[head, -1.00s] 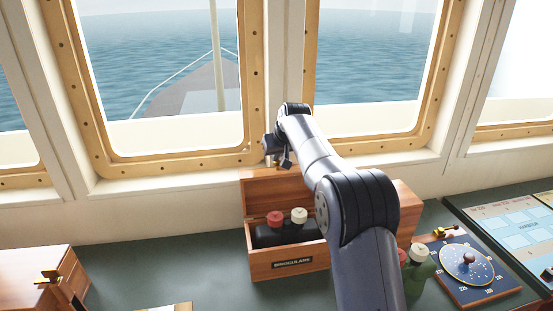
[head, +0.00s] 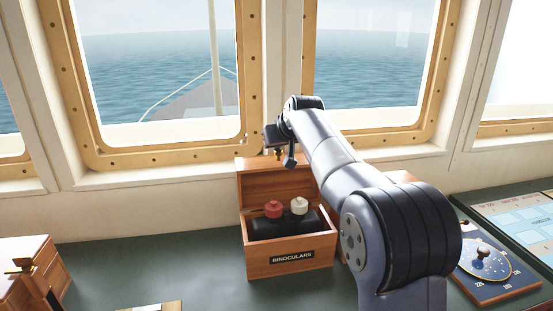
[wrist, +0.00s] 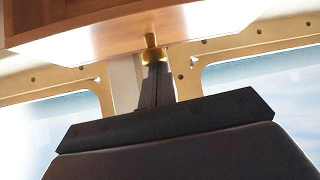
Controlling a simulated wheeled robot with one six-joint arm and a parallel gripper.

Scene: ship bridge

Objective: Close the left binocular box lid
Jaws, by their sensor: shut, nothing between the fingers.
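The left binocular box (head: 262,259) is a wooden box labelled BINOCULARS, standing on the counter below the window. Its lid (head: 262,187) is open and stands upright at the back. Binoculars (head: 268,228) with one red and one white cap lie inside. My gripper (wrist: 154,66) is shut and empty, its fingertips right at a small brass knob (wrist: 150,42) on the wooden lid edge (wrist: 100,36) in the wrist view. I cannot tell whether they touch it. In the head view my gripper is above the lid's top edge, its fingertips unclear.
My arm covers most of a second wooden box (head: 404,176) to the right. A blue dial panel (head: 487,262) and a chart (head: 515,215) lie farther right. A wooden case (head: 28,262) stands at the far left. The counter (head: 150,265) between is mostly clear.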

